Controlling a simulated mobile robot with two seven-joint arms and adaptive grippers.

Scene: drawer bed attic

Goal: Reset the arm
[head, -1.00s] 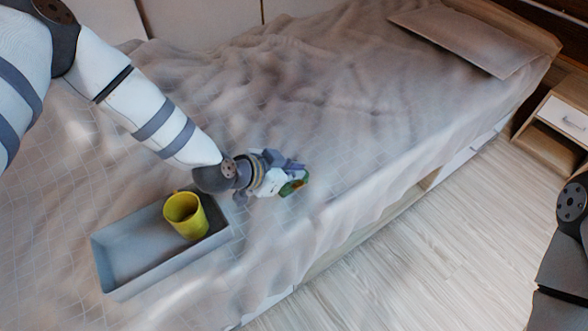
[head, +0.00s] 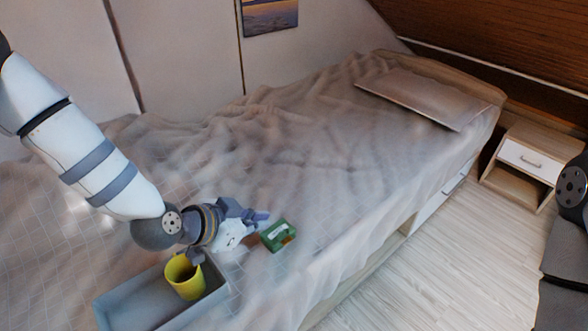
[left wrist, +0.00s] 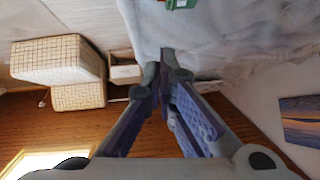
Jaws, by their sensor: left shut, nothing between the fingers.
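My left arm comes in from the left over the bed, and my left gripper (head: 262,216) is above the covers, near a small green box (head: 279,235). The fingers are shut and empty; in the left wrist view the fingertips (left wrist: 166,54) come together. Part of the green box shows at the top of that view (left wrist: 181,4). A yellow cup (head: 185,278) stands upright in a grey tray (head: 128,307), below my left wrist. My right gripper is not in view; only part of my right arm shows at the right edge.
The rumpled bed (head: 300,140) fills the middle, with a flat pillow (head: 425,97) at its far end. A nightstand (head: 528,160) stands beyond the bed's right side. The wooden floor (head: 440,262) is clear.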

